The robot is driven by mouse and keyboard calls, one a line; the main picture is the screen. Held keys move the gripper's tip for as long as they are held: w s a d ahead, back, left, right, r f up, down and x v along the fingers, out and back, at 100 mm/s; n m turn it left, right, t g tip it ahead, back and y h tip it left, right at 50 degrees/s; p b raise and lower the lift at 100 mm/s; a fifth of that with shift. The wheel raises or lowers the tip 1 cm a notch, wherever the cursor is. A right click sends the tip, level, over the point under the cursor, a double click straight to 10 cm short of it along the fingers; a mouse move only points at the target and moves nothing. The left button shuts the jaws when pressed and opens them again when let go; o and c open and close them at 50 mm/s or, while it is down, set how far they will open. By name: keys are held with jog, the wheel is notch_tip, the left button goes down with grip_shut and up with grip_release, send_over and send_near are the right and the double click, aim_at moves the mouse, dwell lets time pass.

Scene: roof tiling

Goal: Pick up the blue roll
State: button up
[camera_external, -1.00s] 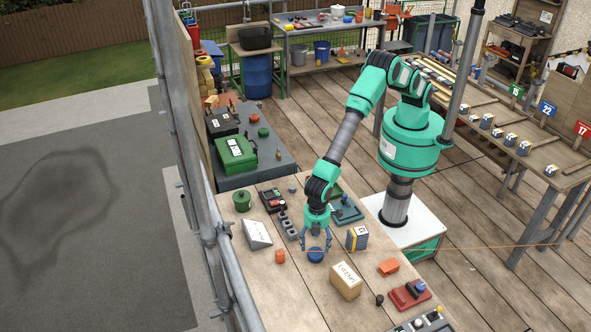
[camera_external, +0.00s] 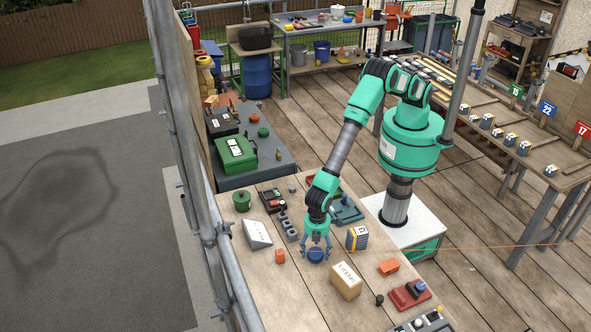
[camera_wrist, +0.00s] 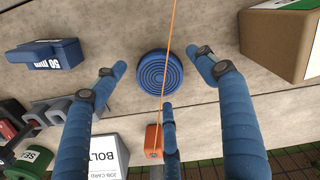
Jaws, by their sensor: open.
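The blue roll (camera_external: 316,254) is a short round disc with ringed grooves on top, lying on the wooden table. It also shows in the wrist view (camera_wrist: 160,68), upper middle, with a thin orange line crossing over it. My gripper (camera_external: 316,246) is just above the roll, pointing down. In the wrist view its blue fingers (camera_wrist: 160,82) are spread open, two at the sides and one below the roll. No finger visibly touches the roll.
A cardboard box (camera_external: 345,281) stands to the right of the roll, and a yellow-blue block (camera_external: 357,238) is behind it. An orange block (camera_external: 280,256) lies to the left. A white-labelled box (camera_external: 257,234) and grey blocks (camera_external: 287,226) are farther left.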

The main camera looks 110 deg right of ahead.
jog(key=shift+f, duration=1)
jog(key=shift+c, duration=0.5)
jog(key=c, duration=1.2)
